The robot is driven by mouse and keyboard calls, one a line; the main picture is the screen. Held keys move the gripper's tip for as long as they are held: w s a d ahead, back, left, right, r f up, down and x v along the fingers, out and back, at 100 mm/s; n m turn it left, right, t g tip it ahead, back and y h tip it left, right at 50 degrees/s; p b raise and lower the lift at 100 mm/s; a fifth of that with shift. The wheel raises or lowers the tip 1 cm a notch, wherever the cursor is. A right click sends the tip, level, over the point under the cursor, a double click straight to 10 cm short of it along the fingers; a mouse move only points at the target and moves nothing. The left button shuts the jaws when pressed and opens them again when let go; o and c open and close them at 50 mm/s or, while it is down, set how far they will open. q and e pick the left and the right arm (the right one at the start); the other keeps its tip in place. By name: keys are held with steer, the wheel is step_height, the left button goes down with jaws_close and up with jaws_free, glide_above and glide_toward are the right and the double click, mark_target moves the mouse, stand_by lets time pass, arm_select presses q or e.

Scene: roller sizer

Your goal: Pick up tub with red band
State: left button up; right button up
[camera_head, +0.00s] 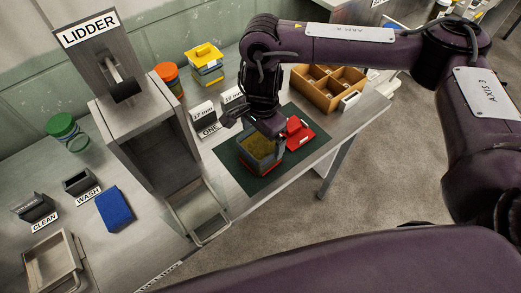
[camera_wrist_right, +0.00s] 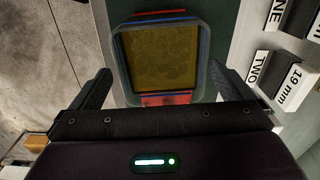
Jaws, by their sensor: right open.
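The tub with red band (camera_head: 262,158) stands on a dark green mat (camera_head: 232,168). It is a grey open tub with a yellowish-brown filling and a red band low on its side. In the right wrist view the tub (camera_wrist_right: 160,98) lies ahead, with the red band at its near side. My right gripper (camera_head: 258,128) is open and empty above the tub. In the wrist view its fingers (camera_wrist_right: 163,80) show left and right of the tub's near end; I cannot tell whether they touch it. My left gripper is not in view.
A red piece (camera_head: 299,133) lies on the mat right beside the tub. Size signs (camera_head: 206,122) stand behind. A divided brown box (camera_head: 328,90) is at the right.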

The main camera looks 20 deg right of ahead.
glide_above(260, 157)
steer(key=f, duration=0.4)
steer(key=shift+s, duration=0.25)
steer(key=shift+f, duration=0.35)
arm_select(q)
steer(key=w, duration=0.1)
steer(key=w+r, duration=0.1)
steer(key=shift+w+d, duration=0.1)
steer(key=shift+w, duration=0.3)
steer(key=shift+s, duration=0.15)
arm_select(e)
steer(key=c, duration=1.1)
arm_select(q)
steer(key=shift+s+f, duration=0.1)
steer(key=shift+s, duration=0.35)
arm_select(e)
steer(key=shift+w, duration=0.1)
steer(key=shift+c, duration=1)
arm_select(q)
steer(key=shift+p, duration=0.3)
arm_select(e)
steer(key=shift+r, duration=0.1)
